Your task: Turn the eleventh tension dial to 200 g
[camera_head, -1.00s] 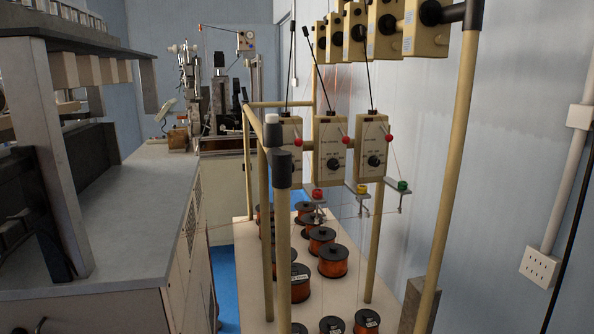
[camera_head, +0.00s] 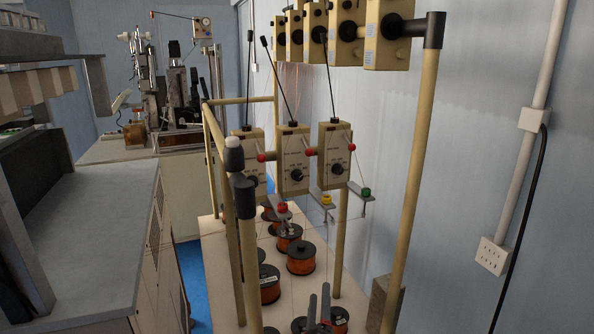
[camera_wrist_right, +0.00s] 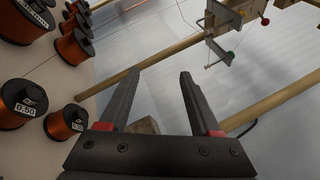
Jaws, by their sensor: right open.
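Three cream tensioner boxes hang on the lower rail: a left one (camera_head: 248,150), a middle one (camera_head: 293,160) and a right one (camera_head: 334,150). Black dials show on the middle box (camera_head: 297,175) and the right box (camera_head: 337,169). Several more boxes (camera_head: 385,35) with black knobs line the upper rail. I cannot tell which dial is the eleventh, and the scale marks are too small to read. My right gripper (camera_head: 319,294) is open and empty, low in front of the boxes and apart from them. In the right wrist view its fingers (camera_wrist_right: 160,76) are spread. My left gripper is not in view.
Copper wire spools (camera_head: 301,258) stand on the pale board below the boxes. Cream posts (camera_head: 416,170) frame the rack. Tension arms and thin wires hang around the boxes. A grey cabinet (camera_head: 85,210) is at left, a wall at right.

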